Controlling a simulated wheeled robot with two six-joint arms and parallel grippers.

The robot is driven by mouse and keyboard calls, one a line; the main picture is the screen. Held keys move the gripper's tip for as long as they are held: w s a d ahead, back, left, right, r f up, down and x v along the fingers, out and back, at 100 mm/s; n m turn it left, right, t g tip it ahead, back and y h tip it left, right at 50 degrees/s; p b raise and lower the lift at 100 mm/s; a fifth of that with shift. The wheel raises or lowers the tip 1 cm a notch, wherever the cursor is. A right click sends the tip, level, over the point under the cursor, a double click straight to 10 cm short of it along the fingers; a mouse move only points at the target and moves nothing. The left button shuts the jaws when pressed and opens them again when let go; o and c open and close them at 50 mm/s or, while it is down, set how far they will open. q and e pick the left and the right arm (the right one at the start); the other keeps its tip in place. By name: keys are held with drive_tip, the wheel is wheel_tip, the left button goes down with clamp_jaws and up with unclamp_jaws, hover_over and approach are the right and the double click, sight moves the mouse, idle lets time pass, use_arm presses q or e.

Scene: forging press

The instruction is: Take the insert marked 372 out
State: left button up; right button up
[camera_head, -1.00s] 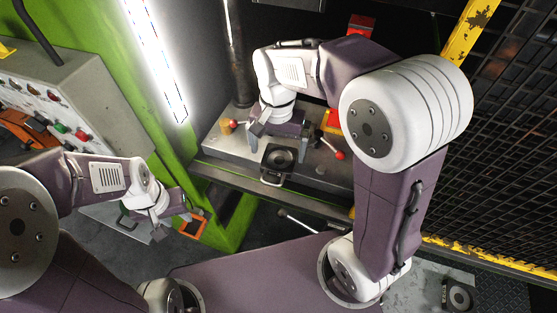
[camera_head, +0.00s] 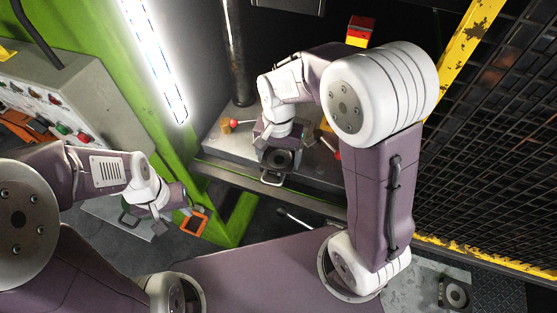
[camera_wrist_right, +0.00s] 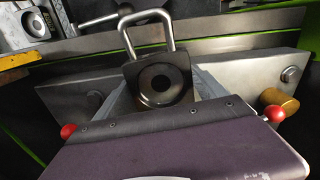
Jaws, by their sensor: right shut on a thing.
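A dark square insert (camera_head: 281,159) with a round bore and a loop handle (camera_head: 271,179) sits at the front of the grey press bed. I cannot read any number on it. My right gripper (camera_head: 279,146) reaches it from behind. In the right wrist view, the insert (camera_wrist_right: 161,82) lies between the two grey fingers, which are shut on its sides, and its handle points away from the gripper. I cannot tell whether it is lifted off the bed. My left gripper (camera_head: 150,222) hangs low at the left, away from the press; its finger gap is unclear.
The grey press bed (camera_head: 222,150) carries a red-knobbed lever (camera_head: 234,123) and a brass-coloured cylinder (camera_head: 225,126). A similar dark block (camera_head: 455,294) lies at the lower right. A mesh fence (camera_head: 490,150) stands at the right.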

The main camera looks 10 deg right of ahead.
sight(279, 161)
drive_tip(key=shift+w+r, duration=0.15)
drive_tip(key=shift+r, duration=0.6)
wheel_tip(279, 161, up, 3)
drive_tip(key=shift+f+b, duration=0.1)
drive_tip(key=shift+b, duration=0.5)
drive_tip(key=s+d+r+b, duration=0.2)
drive_tip(key=s+d+r, duration=0.5)
drive_tip(key=s+d, duration=0.1)
drive_tip(key=shift+s+d+b, duration=0.15)
drive_tip(key=shift+b, duration=0.25)
drive_tip(key=shift+f, duration=0.1)
